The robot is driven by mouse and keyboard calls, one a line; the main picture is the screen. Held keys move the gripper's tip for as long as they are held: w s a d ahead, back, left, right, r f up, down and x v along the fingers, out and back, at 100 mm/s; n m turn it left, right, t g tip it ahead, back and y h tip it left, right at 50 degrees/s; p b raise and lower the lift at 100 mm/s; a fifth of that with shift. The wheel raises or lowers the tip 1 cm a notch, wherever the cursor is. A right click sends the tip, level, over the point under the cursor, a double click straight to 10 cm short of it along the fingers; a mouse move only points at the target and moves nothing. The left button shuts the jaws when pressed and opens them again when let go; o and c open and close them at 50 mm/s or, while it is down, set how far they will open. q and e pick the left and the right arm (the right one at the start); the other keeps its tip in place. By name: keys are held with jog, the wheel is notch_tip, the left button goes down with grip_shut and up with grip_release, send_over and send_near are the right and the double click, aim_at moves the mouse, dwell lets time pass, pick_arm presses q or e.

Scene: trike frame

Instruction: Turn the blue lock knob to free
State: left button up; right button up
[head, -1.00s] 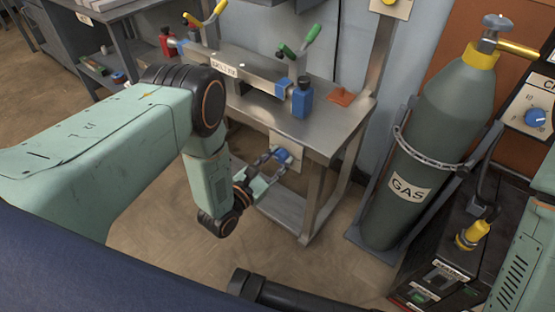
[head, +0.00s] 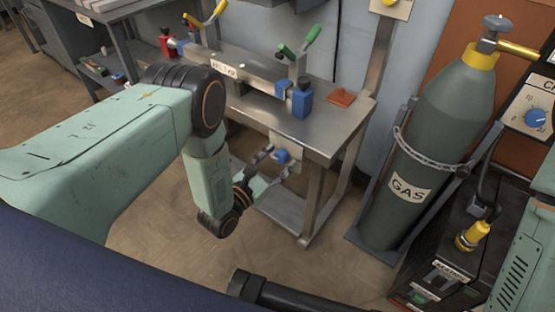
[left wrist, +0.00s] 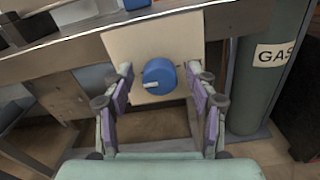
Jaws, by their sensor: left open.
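The blue lock knob (left wrist: 159,77) sits on a pale square plate (left wrist: 130,50) at the front of the metal bench. In the left wrist view its white mark points to the left. In the head view the knob (head: 282,156) shows low on the bench front. My left gripper (left wrist: 161,98) is open, with one finger on each side of the knob in the picture. The fingers stand apart from the knob, with gaps on both sides. In the head view the left gripper (head: 276,166) is just in front of the knob. My right gripper is not in view.
The steel bench (head: 330,130) carries a blue block (head: 302,102), green-handled and yellow-handled clamps, and an orange piece (head: 341,97). A grey gas cylinder (head: 425,140) stands chained at right. A dark box (head: 440,270) is at lower right.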

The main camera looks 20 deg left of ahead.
pick_arm(q)
jog(key=shift+s, duration=0.1)
jog(key=v, duration=1.1)
jog(key=shift+s+a, duration=0.15)
jog(key=shift+s, duration=0.25)
